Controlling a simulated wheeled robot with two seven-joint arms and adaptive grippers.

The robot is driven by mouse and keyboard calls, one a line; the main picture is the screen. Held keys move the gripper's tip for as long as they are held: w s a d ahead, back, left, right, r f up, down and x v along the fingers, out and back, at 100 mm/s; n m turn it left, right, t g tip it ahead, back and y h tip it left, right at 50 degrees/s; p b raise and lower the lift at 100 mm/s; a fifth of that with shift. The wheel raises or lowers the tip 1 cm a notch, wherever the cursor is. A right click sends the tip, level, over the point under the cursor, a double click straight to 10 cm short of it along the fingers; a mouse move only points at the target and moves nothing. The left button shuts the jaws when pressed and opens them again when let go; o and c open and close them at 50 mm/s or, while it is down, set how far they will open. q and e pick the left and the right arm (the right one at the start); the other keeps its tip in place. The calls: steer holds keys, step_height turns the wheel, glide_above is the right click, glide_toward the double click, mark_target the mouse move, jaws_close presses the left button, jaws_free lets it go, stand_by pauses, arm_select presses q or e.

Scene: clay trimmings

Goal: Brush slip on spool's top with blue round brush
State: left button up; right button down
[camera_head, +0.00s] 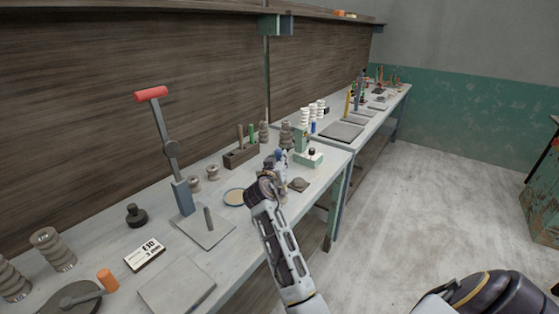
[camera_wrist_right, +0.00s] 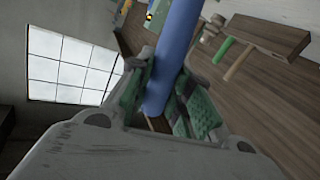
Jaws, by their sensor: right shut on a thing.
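My right gripper (camera_head: 272,176) is over the bench near the middle of the head view, with my arm reaching up from the bottom. In the right wrist view its green-padded fingers (camera_wrist_right: 172,100) are shut on a thick blue handle (camera_wrist_right: 174,50), which I take as the blue round brush. Its bristle end does not show clearly. Ribbed grey-brown spools stand at the back (camera_head: 286,134) and at the near left (camera_head: 52,248); smaller spools (camera_head: 195,183) sit by the lever press. I cannot tell which spool is meant. My left gripper is not in view.
A wooden holder (camera_head: 241,158) with brown and green handles stands behind my gripper. A round tan-topped disc (camera_head: 236,197) lies to its left. A lever press (camera_head: 181,196) with a red grip rises further left. A pale green block (camera_head: 309,159) stands to the right.

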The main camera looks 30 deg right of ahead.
steer(key=shift+f+b, duration=0.3)
stand_by(0.5)
steer(key=shift+r, duration=0.4)
stand_by(0.4)
steer(key=shift+w+d, duration=0.15)
stand_by(0.4)
steer(key=shift+w+d, duration=0.45)
steer(key=shift+d, duration=0.05)
steer(key=shift+w+d, duration=0.15)
steer(key=shift+f+b, duration=0.35)
steer(key=shift+b, duration=0.05)
stand_by(1.2)
steer(key=shift+r, duration=0.5)
stand_by(0.6)
steer(key=shift+r+p, duration=1.95)
steer(key=shift+r, duration=0.95)
steer(key=shift+f, duration=0.15)
